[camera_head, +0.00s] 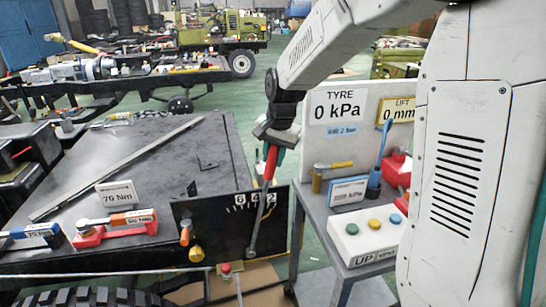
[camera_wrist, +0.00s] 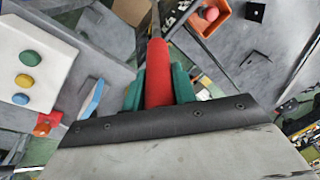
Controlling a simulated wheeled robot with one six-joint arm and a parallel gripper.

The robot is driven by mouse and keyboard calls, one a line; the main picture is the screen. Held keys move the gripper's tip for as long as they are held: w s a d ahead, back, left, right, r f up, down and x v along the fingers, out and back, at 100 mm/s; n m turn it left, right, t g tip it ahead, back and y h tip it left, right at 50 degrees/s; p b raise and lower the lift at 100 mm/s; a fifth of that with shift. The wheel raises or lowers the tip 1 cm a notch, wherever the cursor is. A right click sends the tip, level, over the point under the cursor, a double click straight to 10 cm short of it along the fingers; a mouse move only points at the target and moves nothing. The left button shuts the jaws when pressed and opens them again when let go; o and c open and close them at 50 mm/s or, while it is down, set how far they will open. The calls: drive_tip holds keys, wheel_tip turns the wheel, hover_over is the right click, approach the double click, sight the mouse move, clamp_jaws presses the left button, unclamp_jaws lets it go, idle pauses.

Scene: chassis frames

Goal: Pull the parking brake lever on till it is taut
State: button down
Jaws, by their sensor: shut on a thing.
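The parking brake lever has a red grip (camera_head: 270,164) and a thin metal rod (camera_head: 258,222) that runs down to a pivot low on a black panel (camera_head: 215,244). The lever leans a little to the right, its grip above the panel's numbered scale (camera_head: 252,198). My gripper (camera_head: 272,150) is shut around the red grip from above. In the wrist view the red grip (camera_wrist: 159,75) stands between the green fingers of my gripper (camera_wrist: 160,88). The lower rod is partly hidden in that view.
An orange knob (camera_head: 185,232) and a yellow knob (camera_head: 196,254) sit left on the panel. A grey bench (camera_head: 120,170) bears torque wrenches (camera_head: 115,223) and a long bar. At right, a cart holds a button box (camera_head: 368,237) and a TYRE display (camera_head: 337,112).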

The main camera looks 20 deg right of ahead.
drive_tip(key=c, duration=1.1)
unclamp_jaws()
drive_tip(key=shift+s+d+r, duration=0.1)
drive_tip(key=shift+s+r, duration=0.15)
drive_tip(key=shift+r, duration=1.05)
drive_tip(key=shift+s+d+r, duration=0.1)
drive_tip(key=shift+s+r, duration=0.1)
drive_tip(key=shift+r, duration=1.05)
drive_tip(key=shift+s+d+r, duration=0.1)
drive_tip(key=shift+s+r, duration=0.15)
drive_tip(key=shift+r, duration=1.05)
drive_tip(key=shift+c, duration=0.4)
